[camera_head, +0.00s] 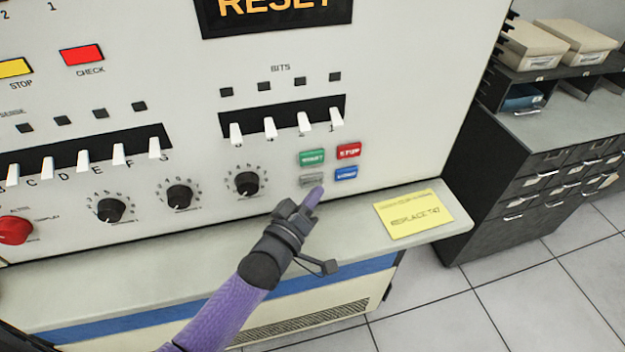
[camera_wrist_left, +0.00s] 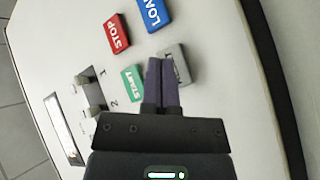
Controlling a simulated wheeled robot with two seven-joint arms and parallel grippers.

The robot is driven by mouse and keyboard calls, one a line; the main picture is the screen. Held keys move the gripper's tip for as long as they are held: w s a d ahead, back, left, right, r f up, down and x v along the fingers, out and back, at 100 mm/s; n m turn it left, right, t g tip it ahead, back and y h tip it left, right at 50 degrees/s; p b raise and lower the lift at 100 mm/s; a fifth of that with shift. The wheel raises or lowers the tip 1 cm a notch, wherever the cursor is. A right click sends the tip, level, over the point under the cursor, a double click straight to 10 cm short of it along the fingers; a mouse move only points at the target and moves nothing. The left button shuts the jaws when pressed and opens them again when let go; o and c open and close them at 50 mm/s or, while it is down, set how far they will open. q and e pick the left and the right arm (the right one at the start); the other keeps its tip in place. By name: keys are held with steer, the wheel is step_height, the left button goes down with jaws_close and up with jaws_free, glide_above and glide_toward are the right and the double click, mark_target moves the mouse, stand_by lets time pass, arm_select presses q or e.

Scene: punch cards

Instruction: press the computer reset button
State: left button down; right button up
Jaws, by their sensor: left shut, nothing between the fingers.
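The computer panel (camera_head: 210,70) is a large off-white face with four coloured buttons at its lower right. The grey button (camera_head: 311,180) is at the lower left of that group, and its label is too blurred to read. It also shows in the left wrist view (camera_wrist_left: 181,62), partly hidden by my fingers. My left gripper (camera_head: 317,192) is shut and empty, its fingertips at the grey button. I cannot tell whether they touch it. In the left wrist view the purple fingers (camera_wrist_left: 161,62) overlap its edge. A sign at the top reads RESET (camera_head: 275,8). My right gripper is not in view.
The green START button (camera_head: 311,158), red STOP button (camera_head: 348,150) and blue LOAD button (camera_head: 346,173) surround the grey one. A knob (camera_head: 246,183) is to the left. A yellow note (camera_head: 413,214) lies on the ledge below. Dark cabinets (camera_head: 560,170) stand at the right.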

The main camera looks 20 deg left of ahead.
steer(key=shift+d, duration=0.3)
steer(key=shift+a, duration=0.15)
arm_select(q)
steer(key=shift+w+a, duration=0.25)
steer(key=shift+w, duration=0.1)
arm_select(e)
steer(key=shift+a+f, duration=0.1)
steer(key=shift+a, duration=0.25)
arm_select(q)
steer(key=shift+w, duration=0.1)
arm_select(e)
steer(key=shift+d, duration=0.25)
